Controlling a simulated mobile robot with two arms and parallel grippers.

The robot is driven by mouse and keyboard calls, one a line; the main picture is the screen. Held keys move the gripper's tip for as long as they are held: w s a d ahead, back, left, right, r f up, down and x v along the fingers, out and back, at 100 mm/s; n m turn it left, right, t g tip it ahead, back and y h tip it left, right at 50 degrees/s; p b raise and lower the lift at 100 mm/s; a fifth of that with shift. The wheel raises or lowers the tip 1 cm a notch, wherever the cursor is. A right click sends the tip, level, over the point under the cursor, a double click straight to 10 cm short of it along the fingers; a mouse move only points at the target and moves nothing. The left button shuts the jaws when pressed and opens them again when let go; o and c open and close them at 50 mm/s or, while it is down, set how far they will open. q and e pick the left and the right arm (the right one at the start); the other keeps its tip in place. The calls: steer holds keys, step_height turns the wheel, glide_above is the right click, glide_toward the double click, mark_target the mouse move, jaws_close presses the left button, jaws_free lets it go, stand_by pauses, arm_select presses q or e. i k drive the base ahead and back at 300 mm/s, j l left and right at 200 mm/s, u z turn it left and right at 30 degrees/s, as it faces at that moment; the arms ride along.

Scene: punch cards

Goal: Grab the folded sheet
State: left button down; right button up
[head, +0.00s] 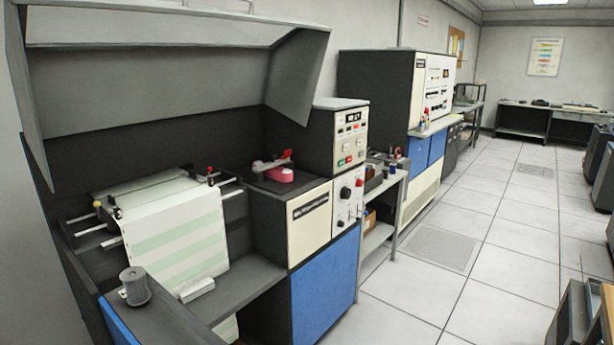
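A long sheet of green-and-white striped paper (178,235) hangs over the front of the printer at the left. It runs down behind the front shelf, and a piece of it shows again below. A small white block-like item (197,290) lies on the shelf in front of the paper. I cannot tell whether either one is the folded sheet. Neither of my grippers is in view.
A grey cylinder (135,286) stands on the near left ledge. A pink-red item (273,172) sits on the dark top right of the printer. A grey hood (170,70) overhangs the printer.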

mark_target(206, 285)
steer(key=u, duration=0.95)
steer(key=i+l, duration=0.1)
steer(key=l, duration=0.3)
steer(key=i+l, duration=0.15)
steer(key=l, duration=0.25)
steer(key=i+l, duration=0.1)
steer(key=l, duration=0.25)
steer(key=i+l+u, duration=0.1)
steer(key=l, duration=0.5)
steer(key=i+l+u, duration=0.1)
steer(key=l, duration=0.55)
steer(key=i+l+u, duration=0.15)
steer(key=l, duration=0.45)
steer(key=i+l+u, duration=0.1)
steer(key=l, duration=0.55)
